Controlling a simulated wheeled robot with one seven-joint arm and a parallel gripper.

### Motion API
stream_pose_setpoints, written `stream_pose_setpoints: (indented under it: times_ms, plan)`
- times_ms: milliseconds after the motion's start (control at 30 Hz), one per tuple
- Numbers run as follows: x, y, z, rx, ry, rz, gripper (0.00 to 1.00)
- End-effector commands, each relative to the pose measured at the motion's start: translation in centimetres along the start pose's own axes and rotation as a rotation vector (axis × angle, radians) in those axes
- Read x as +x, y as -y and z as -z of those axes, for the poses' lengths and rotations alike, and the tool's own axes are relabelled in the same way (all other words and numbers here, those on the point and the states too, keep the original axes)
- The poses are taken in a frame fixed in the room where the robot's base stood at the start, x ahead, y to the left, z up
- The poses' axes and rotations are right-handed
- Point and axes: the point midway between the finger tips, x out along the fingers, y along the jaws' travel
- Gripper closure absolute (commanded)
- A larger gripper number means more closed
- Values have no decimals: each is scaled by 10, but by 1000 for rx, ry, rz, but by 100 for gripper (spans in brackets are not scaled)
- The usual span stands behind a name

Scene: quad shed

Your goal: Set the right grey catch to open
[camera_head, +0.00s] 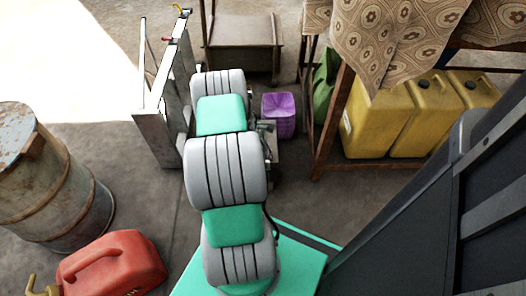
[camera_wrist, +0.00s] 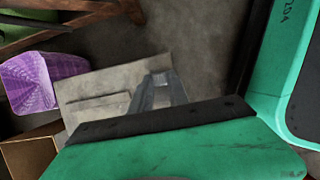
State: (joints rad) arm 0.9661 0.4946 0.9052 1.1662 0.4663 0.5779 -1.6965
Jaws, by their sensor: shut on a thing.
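In the wrist view, my gripper (camera_wrist: 158,88) shows as grey fingers beyond the dark edge of my green wrist. It is shut on a small grey part, seemingly a catch, at the grey metal panel. The catch itself is mostly hidden by the fingers and wrist, and I cannot make out its position or whether it is the right one. The grey panel (camera_wrist: 82,90) has a shallow rectangular recess. In the head view, my arm hides the gripper and most of the grey metal thing (camera_head: 270,152) beside it.
A purple basket (camera_head: 278,115) stands just beyond, also in the wrist view (camera_wrist: 45,82). Yellow cans (camera_head: 378,122) sit under a cloth-draped table on the right. A pale upright frame (camera_head: 158,135) is close left. A rusty barrel (camera_head: 50,185) and red can (camera_head: 112,265) stand nearer left.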

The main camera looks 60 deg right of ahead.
Motion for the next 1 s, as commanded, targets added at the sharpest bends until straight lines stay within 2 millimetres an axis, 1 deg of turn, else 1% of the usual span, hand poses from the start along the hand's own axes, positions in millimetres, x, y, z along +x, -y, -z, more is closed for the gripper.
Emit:
stream_pose_setpoints:
  times_ms: [133,167,400,633,733,867,1000]
  plan:
    - [1,0,-2,5,4,-1,100]
    - [1,0,-2,5,4,0,77]
    - [0,0,-1,3,4,-1,57]
    - [0,0,-1,2,3,-1,56]
    - [-5,-1,-1,2,3,-2,56]
    - [-24,-1,-2,2,3,-3,56]
    - [-55,-1,-3,1,3,-3,56]
